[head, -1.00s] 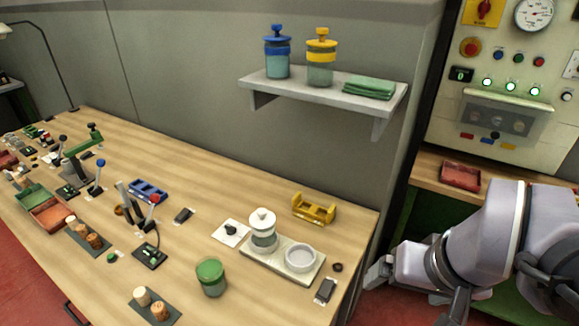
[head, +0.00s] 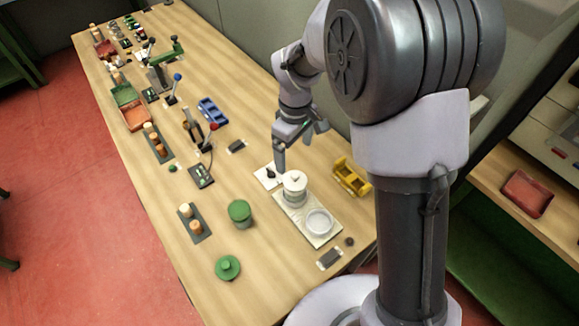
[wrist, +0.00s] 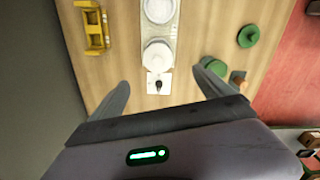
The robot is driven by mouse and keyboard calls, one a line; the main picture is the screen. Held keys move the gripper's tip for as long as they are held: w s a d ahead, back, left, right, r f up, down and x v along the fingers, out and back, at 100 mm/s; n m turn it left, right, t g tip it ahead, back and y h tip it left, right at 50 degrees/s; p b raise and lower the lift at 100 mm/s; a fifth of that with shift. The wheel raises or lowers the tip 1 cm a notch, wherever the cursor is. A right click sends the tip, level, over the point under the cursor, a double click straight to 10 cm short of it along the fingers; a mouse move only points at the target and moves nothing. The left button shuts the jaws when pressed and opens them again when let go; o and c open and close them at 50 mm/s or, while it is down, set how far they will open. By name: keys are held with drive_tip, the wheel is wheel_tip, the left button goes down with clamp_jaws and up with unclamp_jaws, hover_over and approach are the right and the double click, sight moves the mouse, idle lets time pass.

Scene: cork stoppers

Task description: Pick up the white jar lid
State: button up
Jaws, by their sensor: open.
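The white jar lid (head: 295,178), with a small knob, sits on top of the white jar (head: 295,197) on a pale board (head: 295,219) on the wooden bench. In the wrist view the lid (wrist: 157,53) shows from above, just beyond the fingertips and centred between them. My gripper (head: 294,150) is open and empty, above and a little behind the jar in the head view. Its two fingers (wrist: 161,80) stand wide apart in the wrist view. Nothing hides the lid.
A white round dish (head: 320,221) shares the board. A black knob on a white plate (head: 268,175) lies beside the jar. A yellow holder (head: 351,176) stands to the right, a green jar (head: 241,213) to the left. A green knobbed lid (head: 227,267) lies near the bench's front edge.

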sight(295, 174)
wheel_tip(295, 174, down, 6)
drive_tip(key=shift+w+f+b, duration=0.15)
drive_tip(key=shift+f+b, duration=0.1)
drive_tip(key=shift+b, duration=0.2)
drive_tip(key=f, duration=0.2)
drive_tip(key=f+b, duration=0.1)
drive_tip(key=f, duration=0.2)
drive_tip(key=shift+d+f, duration=0.2)
drive_tip(key=shift+f, duration=0.1)
drive_tip(key=shift+r, duration=0.1)
drive_tip(key=c, duration=1.4)
